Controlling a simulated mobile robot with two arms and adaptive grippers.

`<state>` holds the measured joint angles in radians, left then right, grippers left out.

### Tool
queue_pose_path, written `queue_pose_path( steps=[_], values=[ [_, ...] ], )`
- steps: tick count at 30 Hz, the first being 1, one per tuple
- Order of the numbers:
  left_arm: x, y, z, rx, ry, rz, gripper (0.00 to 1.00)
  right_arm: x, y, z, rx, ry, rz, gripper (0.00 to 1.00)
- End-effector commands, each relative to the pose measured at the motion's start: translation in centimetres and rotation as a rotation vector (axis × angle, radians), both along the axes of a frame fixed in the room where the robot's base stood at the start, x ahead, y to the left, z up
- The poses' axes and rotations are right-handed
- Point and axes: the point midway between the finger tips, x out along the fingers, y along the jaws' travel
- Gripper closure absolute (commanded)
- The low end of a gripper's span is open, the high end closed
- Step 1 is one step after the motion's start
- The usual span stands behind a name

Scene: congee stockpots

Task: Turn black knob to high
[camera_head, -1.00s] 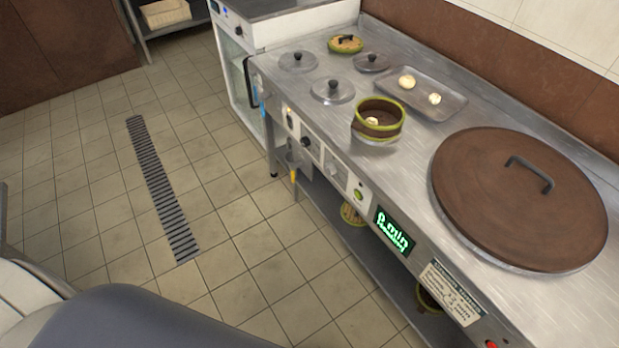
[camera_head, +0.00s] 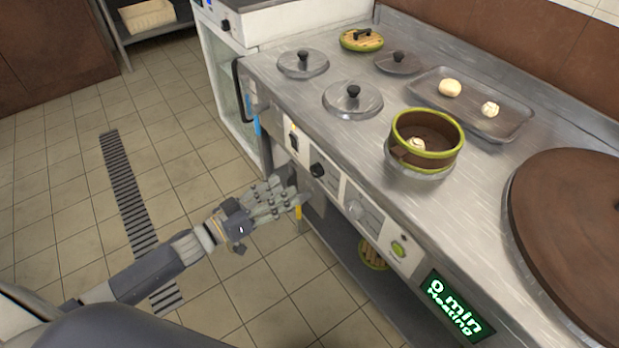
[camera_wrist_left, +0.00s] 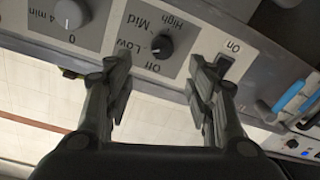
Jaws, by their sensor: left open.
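The black knob (camera_head: 317,170) is on the front panel of the steel counter. In the left wrist view the knob (camera_wrist_left: 161,46) is ringed by upside-down labels Off, Low, Mid and High. A small light mark shows on its Off and Low side, but its exact setting is hard to read. My left gripper (camera_head: 286,192) is in front of the panel, just left of and below the knob. In the left wrist view the open fingers (camera_wrist_left: 158,70) lie either side of the knob's line, with the knob beyond the tips, apparently untouched. My right gripper is not in view.
An On switch (camera_wrist_left: 226,60) sits close beside one finger. A grey timer dial (camera_head: 360,208), green button (camera_head: 397,249) and lit display (camera_head: 457,306) are farther along the panel. A pot (camera_head: 443,160) stands on the counter above. The floor to the left is clear.

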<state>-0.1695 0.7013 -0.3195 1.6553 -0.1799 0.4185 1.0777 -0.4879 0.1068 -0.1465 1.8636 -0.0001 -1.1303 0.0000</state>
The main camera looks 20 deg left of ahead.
Motion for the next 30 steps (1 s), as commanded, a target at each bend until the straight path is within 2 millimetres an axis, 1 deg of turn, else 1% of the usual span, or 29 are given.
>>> queue_pose_path(
  steps=[9,15,21,30],
  values=[
    [4.6,-3.0,0.0,0.0,-0.003,0.003,0.49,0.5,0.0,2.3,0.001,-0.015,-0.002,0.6],
    [6.8,-4.5,-0.1,0.002,-0.001,0.004,0.49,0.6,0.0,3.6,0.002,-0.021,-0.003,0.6],
    [7.8,-5.2,-0.1,0.002,0.0,0.004,0.49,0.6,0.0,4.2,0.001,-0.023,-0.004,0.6],
    [7.9,-5.3,-0.1,0.003,0.001,0.003,0.49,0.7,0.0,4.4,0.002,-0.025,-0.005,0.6]
  ],
)
